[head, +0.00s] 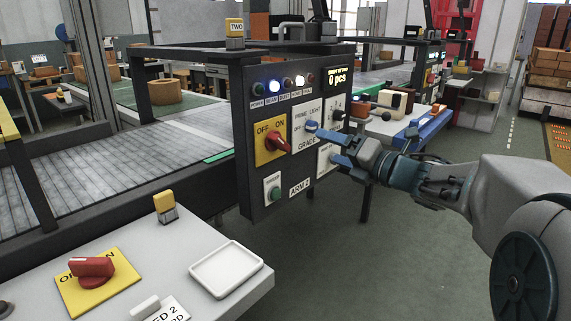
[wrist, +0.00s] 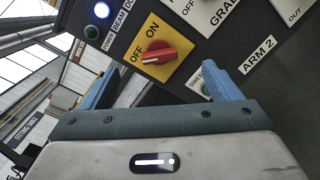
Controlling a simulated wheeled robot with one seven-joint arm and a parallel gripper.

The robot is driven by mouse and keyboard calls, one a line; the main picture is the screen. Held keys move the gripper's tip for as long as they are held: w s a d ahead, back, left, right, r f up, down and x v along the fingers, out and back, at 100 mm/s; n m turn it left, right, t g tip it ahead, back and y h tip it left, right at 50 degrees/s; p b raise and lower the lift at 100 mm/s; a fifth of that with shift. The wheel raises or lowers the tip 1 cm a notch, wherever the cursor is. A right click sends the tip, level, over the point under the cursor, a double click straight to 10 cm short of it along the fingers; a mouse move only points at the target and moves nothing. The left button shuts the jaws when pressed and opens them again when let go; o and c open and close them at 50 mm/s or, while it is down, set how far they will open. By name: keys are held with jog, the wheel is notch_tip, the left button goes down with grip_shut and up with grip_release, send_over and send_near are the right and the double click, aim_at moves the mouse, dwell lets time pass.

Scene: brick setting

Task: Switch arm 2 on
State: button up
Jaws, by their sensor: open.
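The arm 2 panel (head: 245,190) is a dark upright board, with its "ARM 2" label (head: 299,187) low down. Its red rotary switch (head: 277,142) sits on a yellow plate marked OFF and ON; the knob lies slantwise with one end toward OFF. The switch also shows in the wrist view (wrist: 165,53), just beyond my fingers. My gripper (head: 326,143) is open and empty, its blue fingers spread in front of the panel, right of the switch in the head view. In the wrist view my gripper (wrist: 165,88) has the fingers either side of the switch, apart from it.
A green button (head: 276,193) sits below the switch. A lit blue lamp (head: 274,86) and other lamps line the panel top. A grey console (head: 225,300) at front left carries another red knob (head: 90,268) and a white tray (head: 227,268). The floor at right is clear.

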aim_at(286, 142)
jog(key=w+a+b, duration=0.1)
jog(key=w+a, duration=0.1)
jog(key=a, duration=0.2)
jog(key=w+a+f+n, duration=0.1)
jog(key=w+a, duration=0.2)
jog(key=w+a+n+g+y+b, duration=0.1)
jog(key=w+a, duration=0.1)
jog(key=a, duration=0.2)
jog(key=shift+w+a+f+b, duration=0.2)
jog(key=shift+w+a+b, duration=0.1)
jog(key=shift+w+a, duration=0.1)
jog(key=shift+d, duration=0.1)
jog(key=c, duration=1)
